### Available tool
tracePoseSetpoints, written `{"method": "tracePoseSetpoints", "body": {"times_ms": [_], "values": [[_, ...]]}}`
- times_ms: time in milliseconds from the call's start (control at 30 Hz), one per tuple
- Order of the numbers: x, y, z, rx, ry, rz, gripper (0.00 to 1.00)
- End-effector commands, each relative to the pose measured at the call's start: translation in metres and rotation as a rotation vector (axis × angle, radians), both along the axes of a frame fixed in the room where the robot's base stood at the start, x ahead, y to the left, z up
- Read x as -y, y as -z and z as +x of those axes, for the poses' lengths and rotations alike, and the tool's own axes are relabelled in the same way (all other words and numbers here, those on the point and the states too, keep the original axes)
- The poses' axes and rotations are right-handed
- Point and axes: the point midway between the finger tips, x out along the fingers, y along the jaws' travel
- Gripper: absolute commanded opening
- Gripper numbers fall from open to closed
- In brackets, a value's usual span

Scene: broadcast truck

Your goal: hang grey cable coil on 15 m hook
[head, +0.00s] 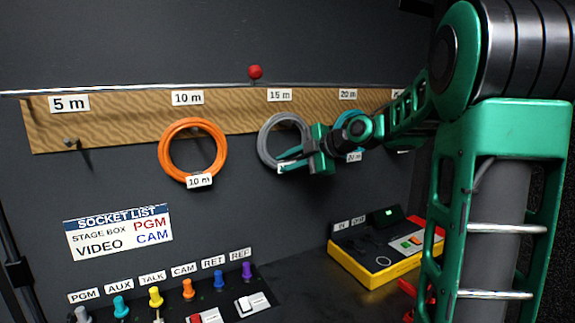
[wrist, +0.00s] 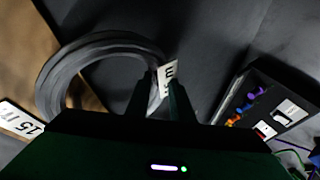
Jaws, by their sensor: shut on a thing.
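The grey cable coil (head: 263,143) is up against the wooden hook board (head: 115,125), under the 15 m label (head: 279,95). My gripper (head: 287,162) is shut on the lower right part of the coil, by its white tag. In the wrist view the grey coil (wrist: 62,72) extends up and left from my gripper (wrist: 162,85), with the tag (wrist: 168,72) between the fingers. The 15 m label (wrist: 20,118) shows at the left there. The 15 m hook is not clearly visible, so I cannot tell whether the coil is around it.
An orange coil (head: 164,150) hangs under the 10 m label. A blue coil (head: 338,124), partly behind my arm, is under the 20 m label. The 5 m hook (head: 70,142) is bare. Below stand a socket panel (head: 215,300) with colored plugs and a yellow-edged box (head: 372,272).

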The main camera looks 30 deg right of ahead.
Motion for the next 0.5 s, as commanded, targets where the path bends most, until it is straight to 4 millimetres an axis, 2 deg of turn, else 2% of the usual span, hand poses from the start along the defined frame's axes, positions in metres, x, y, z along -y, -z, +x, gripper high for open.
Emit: {"method": "tracePoseSetpoints", "body": {"times_ms": [433, 467, 500], "values": [[0.0002, -0.0013, 0.0, 0.003, 0.001, 0.0, 0.0], [0.0002, -0.0013, 0.0, 0.002, 0.0, 0.0, 0.25], [0.0002, -0.0013, 0.0, 0.002, 0.0, 0.0, 0.35]]}}
